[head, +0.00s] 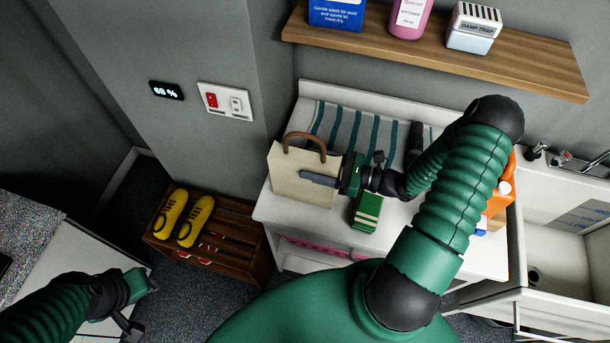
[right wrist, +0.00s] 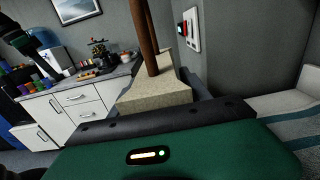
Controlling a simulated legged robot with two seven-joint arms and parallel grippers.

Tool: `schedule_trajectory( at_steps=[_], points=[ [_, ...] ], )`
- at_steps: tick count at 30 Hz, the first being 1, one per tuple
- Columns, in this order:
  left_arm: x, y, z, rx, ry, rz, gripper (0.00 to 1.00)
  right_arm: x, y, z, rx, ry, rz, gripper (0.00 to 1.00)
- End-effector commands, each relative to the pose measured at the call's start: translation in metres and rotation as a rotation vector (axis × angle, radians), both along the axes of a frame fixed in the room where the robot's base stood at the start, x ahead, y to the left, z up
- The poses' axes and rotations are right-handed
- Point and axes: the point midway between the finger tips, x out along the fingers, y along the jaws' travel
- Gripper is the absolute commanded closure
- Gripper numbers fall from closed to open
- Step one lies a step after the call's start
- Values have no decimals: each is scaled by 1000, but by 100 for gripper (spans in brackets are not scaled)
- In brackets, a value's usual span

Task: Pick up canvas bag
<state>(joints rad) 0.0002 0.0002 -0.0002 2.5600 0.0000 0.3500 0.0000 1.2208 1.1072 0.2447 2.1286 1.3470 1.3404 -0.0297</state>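The canvas bag (head: 295,184) is beige with brown loop handles and stands upright on the left end of the white top. In the right wrist view, the bag (right wrist: 155,95) shows with its handles rising. My right gripper (head: 318,180) is at the bag's right part, one finger across its front. In the right wrist view its fingers stand wide apart, one on each side of the bag; whether they touch it is unclear. My left gripper (head: 138,305) is low at the left, empty, with its fingers apart, far from the bag.
A green-and-white box (head: 366,211) stands close under my right wrist. A striped towel (head: 345,130) lies behind the bag. A wooden shelf (head: 440,50) with bottles hangs above. A sink (head: 560,235) is at the right.

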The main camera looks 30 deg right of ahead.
Motion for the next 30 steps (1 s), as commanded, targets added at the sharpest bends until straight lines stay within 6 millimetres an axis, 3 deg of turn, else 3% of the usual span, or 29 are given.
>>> schedule_trajectory(
  at_steps=[1,12,24,30],
  points=[
    [0,0,0,0,0,0,64,0,0,0,-1,1,0,54],
    [0,0,0,0,0,-1,64,0,-1,-2,-4,3,-2,100],
    [0,0,-1,0,0,-1,64,0,-1,-1,-4,3,-2,100],
    [0,0,-4,0,0,0,64,0,-1,14,-5,0,-2,100]
  ],
)
